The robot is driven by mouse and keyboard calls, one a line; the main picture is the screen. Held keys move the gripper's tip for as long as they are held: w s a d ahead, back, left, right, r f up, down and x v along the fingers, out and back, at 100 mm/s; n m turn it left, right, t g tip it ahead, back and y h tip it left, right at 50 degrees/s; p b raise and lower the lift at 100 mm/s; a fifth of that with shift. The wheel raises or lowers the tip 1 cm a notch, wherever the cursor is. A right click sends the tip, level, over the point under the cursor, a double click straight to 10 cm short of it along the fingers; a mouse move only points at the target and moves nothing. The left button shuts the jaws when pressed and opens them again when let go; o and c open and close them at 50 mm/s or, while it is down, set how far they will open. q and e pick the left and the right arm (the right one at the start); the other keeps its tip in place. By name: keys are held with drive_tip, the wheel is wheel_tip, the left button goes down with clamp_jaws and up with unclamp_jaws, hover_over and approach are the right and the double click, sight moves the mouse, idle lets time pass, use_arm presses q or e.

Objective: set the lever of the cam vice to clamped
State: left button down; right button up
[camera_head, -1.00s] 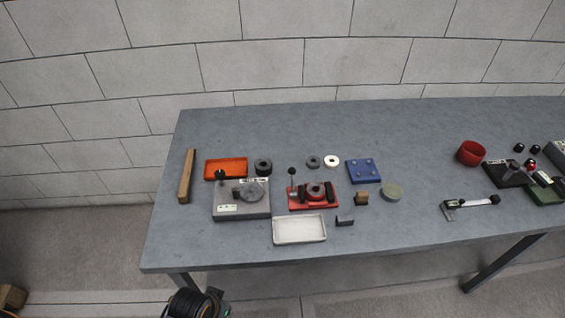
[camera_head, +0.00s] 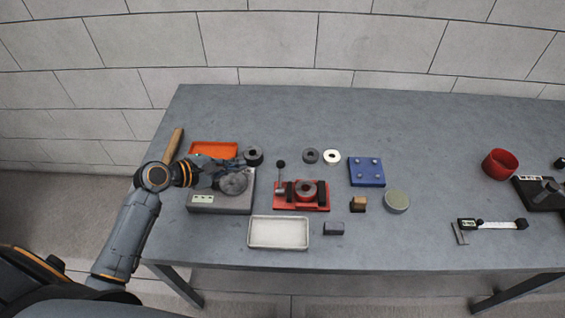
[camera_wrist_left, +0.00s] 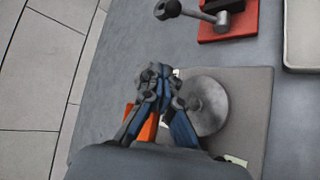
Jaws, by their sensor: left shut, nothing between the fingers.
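The cam vice (camera_head: 302,206) is a red base with dark jaws on the table, a grey ring (camera_head: 306,187) between the jaws. In the left wrist view the vice (camera_wrist_left: 232,28) is at the top, with the lever (camera_wrist_left: 196,14) pointing left. My left gripper (camera_head: 238,168) is shut and empty, over the grey box with a round disc, left of the vice and apart from the lever. It also shows in the wrist view (camera_wrist_left: 164,82). My right gripper is not in view.
The grey box (camera_head: 220,206) lies under my left gripper, with an orange tray (camera_head: 213,149) behind it. A white tray (camera_head: 278,246) stands in front of the vice. A blue block (camera_head: 366,179) and small parts lie to its right.

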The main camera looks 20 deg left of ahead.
sight(280, 177)
use_arm(q)
drive_tip(key=shift+a, duration=0.15)
drive_tip(key=shift+x, duration=1.3)
drive_tip(key=p+x, duration=0.1)
drive_tip(key=x, duration=0.6)
drive_tip(key=shift+w+d, duration=0.15)
drive_tip(key=shift+d, duration=0.05)
drive_tip(key=shift+s+d+r+p, duration=0.95)
drive_tip(key=shift+d+p, duration=0.05)
drive_tip(key=shift+p, duration=0.05)
drive_tip(key=shift+s+d+r, duration=0.15)
drive_tip(key=shift+s+d, duration=0.05)
drive_tip(key=shift+s, duration=0.05)
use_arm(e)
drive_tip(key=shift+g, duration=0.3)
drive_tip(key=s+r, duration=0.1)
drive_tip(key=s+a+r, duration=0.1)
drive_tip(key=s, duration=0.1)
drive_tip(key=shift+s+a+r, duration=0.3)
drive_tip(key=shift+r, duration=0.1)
use_arm(q)
drive_tip(key=shift+w, duration=0.1)
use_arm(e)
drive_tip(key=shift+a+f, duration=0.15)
